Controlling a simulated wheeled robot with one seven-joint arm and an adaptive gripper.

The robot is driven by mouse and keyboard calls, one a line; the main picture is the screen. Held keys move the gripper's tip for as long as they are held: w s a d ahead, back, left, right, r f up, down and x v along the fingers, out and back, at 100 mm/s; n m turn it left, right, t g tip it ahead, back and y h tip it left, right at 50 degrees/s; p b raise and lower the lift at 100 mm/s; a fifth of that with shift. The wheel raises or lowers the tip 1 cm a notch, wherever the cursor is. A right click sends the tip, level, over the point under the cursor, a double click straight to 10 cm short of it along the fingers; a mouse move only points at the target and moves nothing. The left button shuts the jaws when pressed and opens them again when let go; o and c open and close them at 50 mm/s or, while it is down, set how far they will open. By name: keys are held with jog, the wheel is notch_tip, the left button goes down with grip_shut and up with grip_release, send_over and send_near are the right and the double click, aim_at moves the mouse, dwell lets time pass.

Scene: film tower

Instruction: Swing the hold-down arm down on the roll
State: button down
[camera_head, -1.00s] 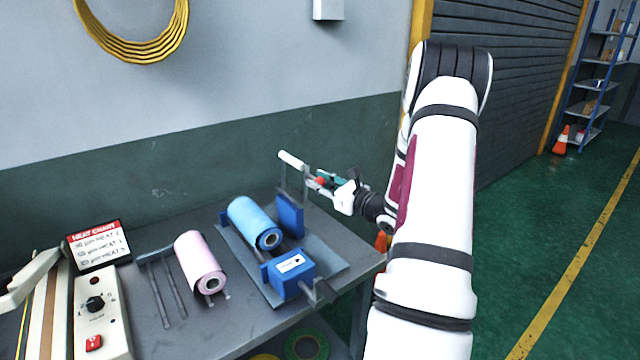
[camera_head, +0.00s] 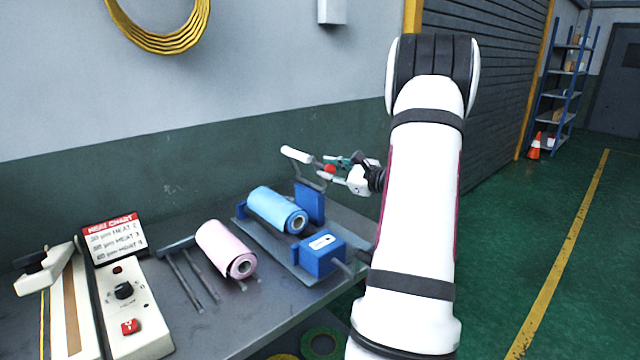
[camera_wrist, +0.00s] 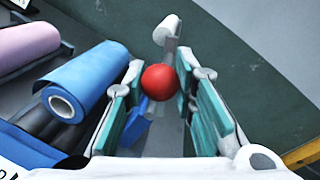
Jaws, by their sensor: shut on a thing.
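The hold-down arm (camera_head: 313,181) is a grey frame with a white roller (camera_head: 296,154) at its free end and a red ball knob (camera_head: 330,169). It is raised and leans; the roller is above the blue roll (camera_head: 277,210), apart from it. My gripper (camera_head: 338,168) is shut on the red knob. In the wrist view the red knob (camera_wrist: 160,82) sits between the teal finger pads of my gripper (camera_wrist: 158,92). The white roller (camera_wrist: 166,28) shows beyond it, and the blue roll (camera_wrist: 85,82) is on the left.
The blue roll lies on a grey stand with blue blocks (camera_head: 320,255). A pink roll (camera_head: 226,250) lies to its left on the bench. A control box (camera_head: 125,300) and heat chart (camera_head: 114,240) are at the left. The wall is behind the bench.

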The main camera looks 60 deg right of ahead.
jog(key=a+f+n+h+b, duration=0.1)
jog(key=a+f+n+b, duration=0.1)
jog(key=b, duration=0.8)
jog(key=w+a+f+n+b, duration=0.1)
jog(key=a+f+n+b, duration=0.1)
jog(key=n+b, duration=0.3)
jog(key=a+f+n+g+h+b, duration=0.1)
jog(key=a+f+n+b, duration=0.2)
jog(key=b, duration=1.1)
jog(key=shift+w+f+n+h+b, duration=0.3)
jog(key=shift+w+f+n+b, duration=0.05)
jog(key=shift+f+n, duration=0.2)
jog(key=c, duration=1.3)
grip_release()
jog(key=v, duration=1.2)
jog(key=shift+r, duration=0.2)
